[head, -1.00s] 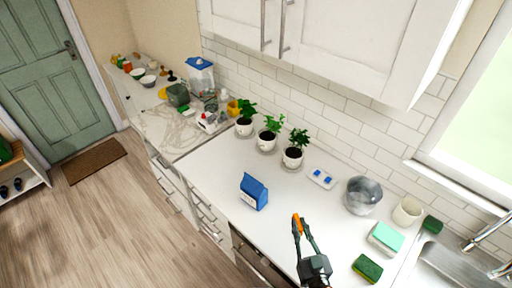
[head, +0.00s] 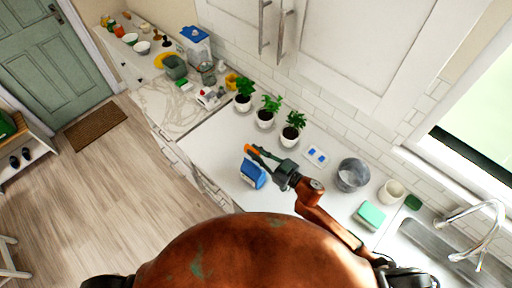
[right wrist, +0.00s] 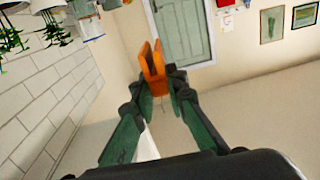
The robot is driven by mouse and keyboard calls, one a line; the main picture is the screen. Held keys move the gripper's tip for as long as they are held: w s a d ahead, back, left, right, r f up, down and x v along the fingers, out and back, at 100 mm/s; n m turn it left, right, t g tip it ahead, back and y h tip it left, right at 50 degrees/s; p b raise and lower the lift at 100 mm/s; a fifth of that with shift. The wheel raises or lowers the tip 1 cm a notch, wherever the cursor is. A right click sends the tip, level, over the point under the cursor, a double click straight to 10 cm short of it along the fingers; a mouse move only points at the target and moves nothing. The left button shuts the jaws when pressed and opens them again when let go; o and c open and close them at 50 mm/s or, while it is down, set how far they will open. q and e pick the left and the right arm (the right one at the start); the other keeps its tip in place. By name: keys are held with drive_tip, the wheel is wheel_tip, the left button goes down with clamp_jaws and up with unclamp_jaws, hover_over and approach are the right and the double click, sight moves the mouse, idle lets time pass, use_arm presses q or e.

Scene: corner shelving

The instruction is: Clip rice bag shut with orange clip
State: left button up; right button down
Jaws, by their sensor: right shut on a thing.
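The rice bag (head: 252,174) is a small blue bag with a pale label, standing on the white counter in the head view. My right gripper (head: 257,151) is at the bag's upper end, shut on the orange clip (head: 250,149). In the head view the clip appears just above the bag's top; I cannot tell whether they touch. In the right wrist view the clip (right wrist: 153,68) sits between the green fingertips (right wrist: 158,82), its two prongs pointing away from the gripper. The bag cannot be made out in that view. My left gripper is not in view.
Several potted plants (head: 265,117) stand along the tiled wall behind the bag. A small blue-and-white tray (head: 316,156), a grey bin (head: 352,175), a cream cup (head: 391,192) and a teal-topped sponge box (head: 370,215) are to the right. The sink (head: 440,235) is far right.

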drive_tip(key=shift+s, duration=0.1)
drive_tip(key=shift+d+p, duration=0.1)
drive_tip(key=shift+p, duration=0.3)
wheel_tip(320, 180, down, 3)
drive_tip(key=shift+r+b, duration=0.2)
drive_tip(key=shift+b, duration=0.85)
drive_tip(key=shift+f, duration=0.4)
drive_tip(key=shift+f+b, duration=0.7)
drive_tip(key=shift+b, duration=0.05)
drive_tip(key=shift+f+b, duration=0.35)
drive_tip(key=shift+f, duration=0.2)
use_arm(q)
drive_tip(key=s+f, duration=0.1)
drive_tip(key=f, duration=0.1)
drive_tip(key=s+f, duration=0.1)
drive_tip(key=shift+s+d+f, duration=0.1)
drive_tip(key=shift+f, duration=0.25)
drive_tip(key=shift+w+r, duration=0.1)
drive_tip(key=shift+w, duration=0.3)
